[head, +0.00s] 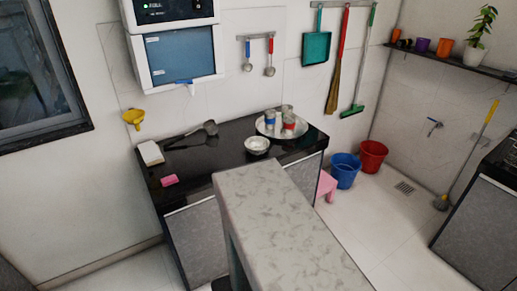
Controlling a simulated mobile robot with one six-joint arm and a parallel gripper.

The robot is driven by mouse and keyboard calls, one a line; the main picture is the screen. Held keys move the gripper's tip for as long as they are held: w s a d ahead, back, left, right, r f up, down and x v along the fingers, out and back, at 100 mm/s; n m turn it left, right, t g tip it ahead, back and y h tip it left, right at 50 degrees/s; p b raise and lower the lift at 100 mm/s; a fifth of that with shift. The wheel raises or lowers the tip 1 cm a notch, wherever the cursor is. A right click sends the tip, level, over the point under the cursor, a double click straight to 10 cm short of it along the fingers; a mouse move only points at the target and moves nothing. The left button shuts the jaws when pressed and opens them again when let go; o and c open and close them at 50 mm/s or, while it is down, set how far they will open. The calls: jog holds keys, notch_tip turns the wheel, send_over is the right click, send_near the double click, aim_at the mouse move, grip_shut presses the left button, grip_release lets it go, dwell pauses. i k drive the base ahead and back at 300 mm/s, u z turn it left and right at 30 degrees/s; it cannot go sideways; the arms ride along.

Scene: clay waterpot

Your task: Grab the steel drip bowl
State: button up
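A small steel bowl (257,146), which looks like the drip bowl, sits upright on the black countertop (218,150). It stands near the counter's front edge, just left of a round steel tray (264,130). The bowl's inside looks pale; I cannot tell whether anything is in it. The near grey slab lies just in front of it in the picture. My gripper is not in view.
Steel cups with blue and red bands (288,120) stand on the tray. A dark ladle (208,128), a white block (150,153) and a pink sponge (169,181) lie to the left. A grey patterned slab (285,225) fills the near middle. Buckets (345,171) stand right.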

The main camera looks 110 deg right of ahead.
aim_at(256, 145)
jog(key=u, duration=0.1)
jog(key=k, duration=2.65)
jog(key=z, duration=0.95)
jog(key=i, duration=0.25)
jog(key=u, duration=0.4)
